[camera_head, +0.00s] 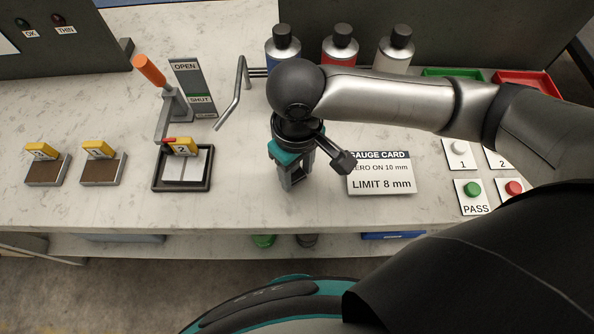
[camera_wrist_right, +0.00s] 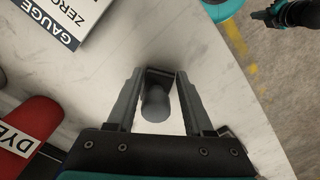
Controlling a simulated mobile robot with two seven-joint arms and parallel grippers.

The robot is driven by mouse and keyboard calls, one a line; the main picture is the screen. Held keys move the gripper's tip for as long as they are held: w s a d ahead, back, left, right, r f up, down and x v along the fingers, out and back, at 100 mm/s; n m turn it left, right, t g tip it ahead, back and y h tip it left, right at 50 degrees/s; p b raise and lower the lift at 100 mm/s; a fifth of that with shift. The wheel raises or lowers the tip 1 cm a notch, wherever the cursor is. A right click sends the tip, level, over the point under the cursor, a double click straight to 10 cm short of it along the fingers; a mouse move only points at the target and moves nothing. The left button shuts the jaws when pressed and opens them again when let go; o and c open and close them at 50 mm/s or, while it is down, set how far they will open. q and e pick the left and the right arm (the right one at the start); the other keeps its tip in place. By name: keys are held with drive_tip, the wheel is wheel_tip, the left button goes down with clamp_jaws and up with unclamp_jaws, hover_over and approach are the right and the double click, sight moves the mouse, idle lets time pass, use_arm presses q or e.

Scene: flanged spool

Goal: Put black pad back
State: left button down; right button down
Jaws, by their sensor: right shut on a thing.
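My right gripper (camera_head: 291,180) is low over the worktop, left of the gauge card. In the right wrist view its fingers (camera_wrist_right: 161,80) are shut on a small dark piece with a rounded grey knob (camera_wrist_right: 155,104), which I take for the black pad (camera_wrist_right: 160,74). The fingers and arm mostly hide it in the head view. I cannot tell whether it touches the worktop. A black-rimmed tray (camera_head: 156,184) holds two pale plates and a yellow tag marked 2. A dark and teal part at the top right of the wrist view looks like my left gripper (camera_wrist_right: 272,14).
Two brown-topped blocks (camera_head: 47,170) (camera_head: 103,170) with yellow tags stand left. An orange-handled lever (camera_head: 149,70) and bent grey rod (camera_head: 234,95) stand behind the tray. The gauge card (camera_head: 382,173) and buttons (camera_head: 472,189) are right; bottles (camera_head: 283,47) are behind. Worktop between tray and gripper is clear.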

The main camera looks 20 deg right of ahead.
sight(297, 178)
drive_tip(key=shift+f, duration=0.1)
unclamp_jaws()
idle(0.4)
wheel_tip(297, 178, up, 12)
drive_tip(key=p, duration=0.4)
drive_tip(key=shift+p, duration=0.3)
drive_tip(key=shift+s, duration=0.1)
